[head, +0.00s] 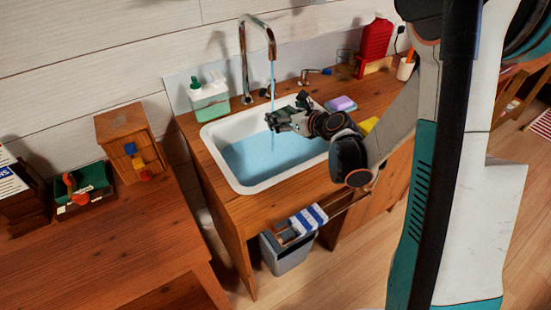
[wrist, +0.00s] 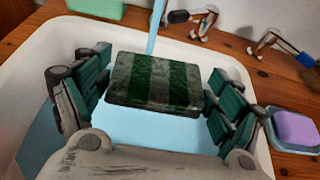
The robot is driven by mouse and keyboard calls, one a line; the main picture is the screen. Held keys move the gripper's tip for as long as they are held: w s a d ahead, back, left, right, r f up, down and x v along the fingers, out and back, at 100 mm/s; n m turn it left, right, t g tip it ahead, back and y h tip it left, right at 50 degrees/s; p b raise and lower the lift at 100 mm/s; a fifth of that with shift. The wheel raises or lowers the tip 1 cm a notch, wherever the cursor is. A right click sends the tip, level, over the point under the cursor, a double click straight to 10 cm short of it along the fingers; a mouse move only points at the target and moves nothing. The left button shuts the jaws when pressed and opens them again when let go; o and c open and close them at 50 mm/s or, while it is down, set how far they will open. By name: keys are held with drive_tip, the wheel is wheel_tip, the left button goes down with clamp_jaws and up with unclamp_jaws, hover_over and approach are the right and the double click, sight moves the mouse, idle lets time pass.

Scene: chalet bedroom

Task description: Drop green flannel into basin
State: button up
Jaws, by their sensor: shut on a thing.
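The green flannel (wrist: 155,82) is a folded block with dark green and grey stripes in the wrist view. My gripper (wrist: 160,85) is shut on it, with a finger at its left and right sides. In the head view my gripper (head: 286,112) is over the white basin (head: 226,170), close to the running water stream. The basin holds blue water, and its rim also shows in the wrist view (wrist: 45,50). In the head view the flannel is hard to tell from the dark fingers.
A tall tap (head: 244,60) pours a thin stream into the basin. A purple soap (head: 342,103) lies on the right counter. A blue-striped cloth (head: 308,219) hangs on the front rail. A bin (head: 288,255) stands below.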

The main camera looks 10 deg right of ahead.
drive_tip(key=shift+f, duration=0.45)
drive_tip(key=o, duration=0.8)
drive_tip(key=shift+c, duration=0.2)
drive_tip(key=v, duration=1.2)
drive_tip(key=shift+r, duration=0.1)
